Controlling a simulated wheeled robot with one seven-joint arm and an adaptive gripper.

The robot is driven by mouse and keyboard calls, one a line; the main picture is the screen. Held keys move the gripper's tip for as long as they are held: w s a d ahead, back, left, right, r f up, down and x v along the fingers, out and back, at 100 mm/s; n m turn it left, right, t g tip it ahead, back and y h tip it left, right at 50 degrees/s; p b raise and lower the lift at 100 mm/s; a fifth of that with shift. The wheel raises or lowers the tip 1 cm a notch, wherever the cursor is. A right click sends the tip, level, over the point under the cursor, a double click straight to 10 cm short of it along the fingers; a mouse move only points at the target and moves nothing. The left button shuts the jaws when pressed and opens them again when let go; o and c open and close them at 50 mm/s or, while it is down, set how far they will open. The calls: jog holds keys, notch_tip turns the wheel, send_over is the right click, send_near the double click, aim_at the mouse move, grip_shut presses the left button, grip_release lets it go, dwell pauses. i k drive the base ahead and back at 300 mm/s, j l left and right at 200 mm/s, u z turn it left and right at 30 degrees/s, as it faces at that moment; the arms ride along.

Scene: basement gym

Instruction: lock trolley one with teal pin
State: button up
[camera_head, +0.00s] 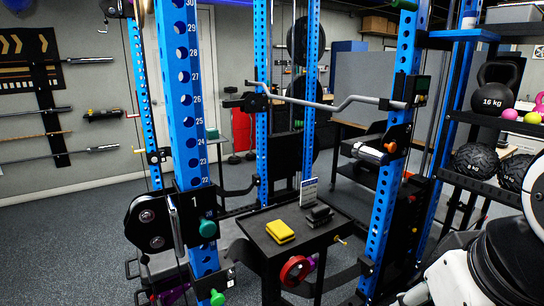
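A black trolley with a white "1" (194,203) sits on the front left blue upright (182,95), low down. A round black pulley (151,223) is on its left side. A teal knob, which looks like the head of the teal pin (208,228), sticks out from the front of the trolley. I cannot tell how far the pin is in, and the upright's holes behind the trolley are hidden. White and black parts of my arm show at the lower right, well away from the trolley. My gripper is not in view.
A black stand (278,248) between the uprights holds yellow blocks (280,231), black blocks (319,215) and a small sign (309,192). A green knob (217,298) sits below the trolley. A bent bar (320,104) crosses the rack.

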aim_at(207, 229)
jog(key=j+u, duration=0.35)
jog(key=u, duration=0.15)
jog(key=j+u, duration=0.3)
jog(key=u, duration=0.2)
jog(key=i, duration=0.05)
